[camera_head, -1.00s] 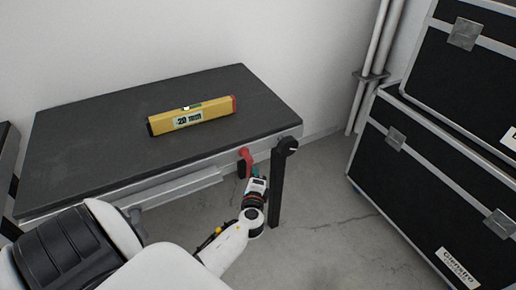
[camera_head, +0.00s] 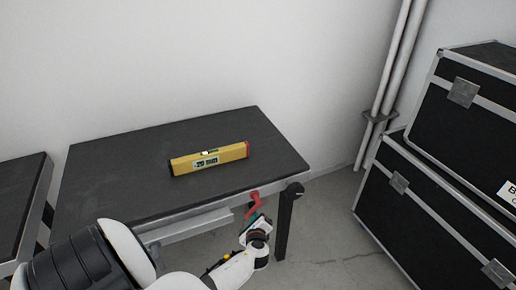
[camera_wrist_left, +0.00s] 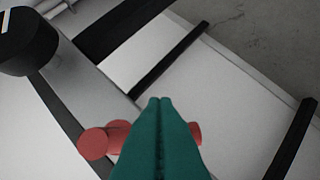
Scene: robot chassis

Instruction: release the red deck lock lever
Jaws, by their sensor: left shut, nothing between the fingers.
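The red deck lock lever (camera_head: 253,205) is on the front edge of the dark-topped deck (camera_head: 120,175), near its right corner and black leg. My left gripper (camera_head: 257,214) is at the lever, below the deck edge. In the left wrist view its teal fingers (camera_wrist_left: 158,135) are pressed together with nothing between them. The red lever (camera_wrist_left: 95,142) shows on both sides of the fingers, and they hide its middle. I cannot tell whether they touch it. My right gripper is not in view.
A yellow level (camera_head: 210,159) with a display lies on the deck. Black flight cases (camera_head: 430,205) stand at the right, with pipes (camera_head: 388,90) by the wall. Another dark table (camera_head: 20,195) is at the left. Floor between deck and cases is clear.

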